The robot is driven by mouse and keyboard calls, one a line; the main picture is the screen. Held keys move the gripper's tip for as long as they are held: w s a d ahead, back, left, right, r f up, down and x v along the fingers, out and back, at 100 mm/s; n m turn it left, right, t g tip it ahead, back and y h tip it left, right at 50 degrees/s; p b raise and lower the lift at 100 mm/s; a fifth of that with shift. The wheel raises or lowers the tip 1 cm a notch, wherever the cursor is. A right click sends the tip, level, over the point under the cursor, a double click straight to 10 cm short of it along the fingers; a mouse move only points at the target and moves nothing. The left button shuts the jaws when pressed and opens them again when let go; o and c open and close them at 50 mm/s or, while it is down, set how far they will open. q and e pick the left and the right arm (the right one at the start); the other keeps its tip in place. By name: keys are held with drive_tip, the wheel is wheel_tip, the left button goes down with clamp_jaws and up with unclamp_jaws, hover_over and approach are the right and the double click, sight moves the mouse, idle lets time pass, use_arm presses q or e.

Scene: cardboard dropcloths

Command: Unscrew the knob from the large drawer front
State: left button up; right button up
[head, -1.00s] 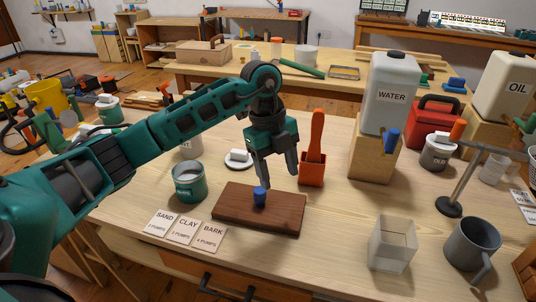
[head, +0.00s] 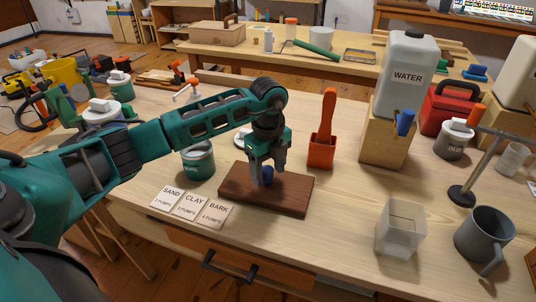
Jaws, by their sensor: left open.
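The large drawer front looks to be the dark brown wooden board (head: 293,200) lying flat on the workbench. My right gripper is out of view.
A green tin (head: 199,162) stands left of the board, and cards (head: 191,206) lie in front of it. An orange holder with a brush (head: 322,148) stands behind right. A clear cup (head: 400,230) and grey mug (head: 483,240) are to the right.

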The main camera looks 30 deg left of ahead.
use_arm(q)
drive_tip(key=shift+f, duration=0.75)
drive_tip(key=shift+c, duration=0.3)
